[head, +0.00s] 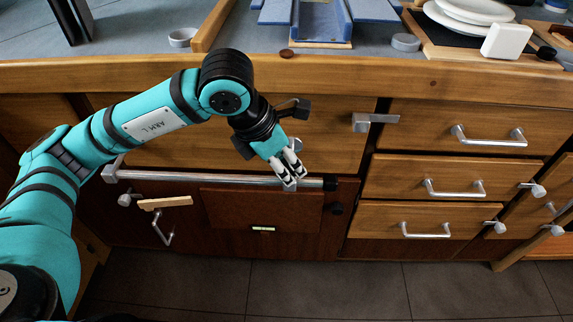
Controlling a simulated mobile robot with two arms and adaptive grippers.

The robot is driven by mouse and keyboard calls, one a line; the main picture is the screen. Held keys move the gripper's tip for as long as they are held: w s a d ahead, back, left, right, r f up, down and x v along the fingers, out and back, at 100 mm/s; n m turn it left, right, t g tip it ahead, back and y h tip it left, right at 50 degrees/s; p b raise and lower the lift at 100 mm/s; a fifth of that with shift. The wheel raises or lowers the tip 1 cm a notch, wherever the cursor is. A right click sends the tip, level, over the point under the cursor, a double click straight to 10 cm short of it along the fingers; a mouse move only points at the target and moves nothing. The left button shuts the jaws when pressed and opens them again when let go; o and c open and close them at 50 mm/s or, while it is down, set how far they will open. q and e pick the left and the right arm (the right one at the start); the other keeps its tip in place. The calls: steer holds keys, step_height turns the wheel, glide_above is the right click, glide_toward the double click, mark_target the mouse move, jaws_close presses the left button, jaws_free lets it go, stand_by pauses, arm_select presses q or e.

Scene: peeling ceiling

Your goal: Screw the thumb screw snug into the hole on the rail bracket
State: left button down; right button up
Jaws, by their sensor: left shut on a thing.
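My left gripper (290,177) is at the metal rail (220,180) along the front of the wooden counter, toward the rail's right end. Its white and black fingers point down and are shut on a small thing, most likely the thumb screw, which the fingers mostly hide. A small grey piece (289,187) shows right at the fingertips on the rail and looks like part of the rail bracket. The hole is hidden, and I cannot tell how far the screw sits in it. My right gripper is out of view.
Drawers with metal handles (455,188) stand to the right. A grey latch (362,122) sticks out of the counter front. A wooden-topped handle (165,202) juts out below the rail. A blue channel-shaped stand (320,22) and plates (470,12) are on the counter. The floor below is clear.

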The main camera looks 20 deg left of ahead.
arm_select(q)
jaws_free()
stand_by(0.6)
stand_by(0.3)
steer(key=shift+f+n, duration=0.1)
steer(key=shift+n, duration=0.5)
steer(key=n, duration=0.1)
steer(key=n+y+b, duration=0.1)
steer(key=shift+s+d+n+t, duration=0.1)
steer(key=shift+d+n+t, duration=0.1)
steer(key=shift+n+t, duration=0.2)
steer(key=shift+n+y, duration=0.6)
steer(key=shift+n, duration=0.4)
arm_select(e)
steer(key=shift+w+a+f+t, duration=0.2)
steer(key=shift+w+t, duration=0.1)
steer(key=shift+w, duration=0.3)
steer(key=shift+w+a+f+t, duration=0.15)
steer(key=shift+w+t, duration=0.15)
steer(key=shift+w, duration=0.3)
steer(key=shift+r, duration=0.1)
